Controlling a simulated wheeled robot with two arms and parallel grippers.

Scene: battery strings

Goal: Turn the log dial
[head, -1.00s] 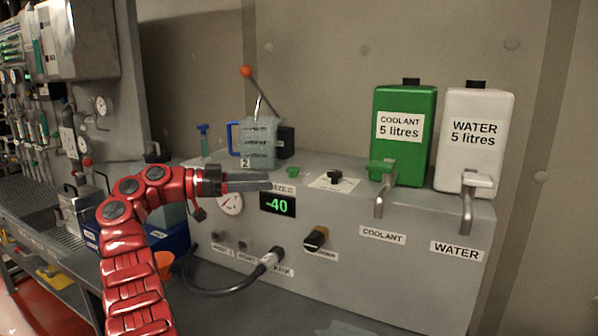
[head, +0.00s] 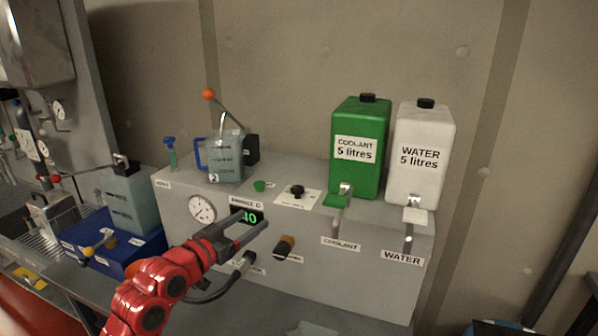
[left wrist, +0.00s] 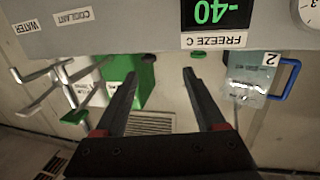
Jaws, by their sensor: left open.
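A black knob (head: 297,191) stands on a white label card on top of the grey machine (head: 345,283). A black-and-yellow knob (head: 284,247) sits on the machine's front. The labels by both knobs are too small to read, so I cannot tell which is the log dial. My left gripper (head: 256,219) is open and empty, in front of the green number display (head: 252,217), partly covering it. It points up and right, with the black-and-yellow knob just right of and below its tips. In the left wrist view, the open fingers (left wrist: 159,73) have nothing between them. My right gripper is out of view.
A green coolant tank (head: 360,178) and white water tank (head: 420,175) with taps stand at the machine's right. A jug (head: 226,157) with a blue handle stands at its left rear. A dark hose (head: 222,287) runs from the front, close by my left arm.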

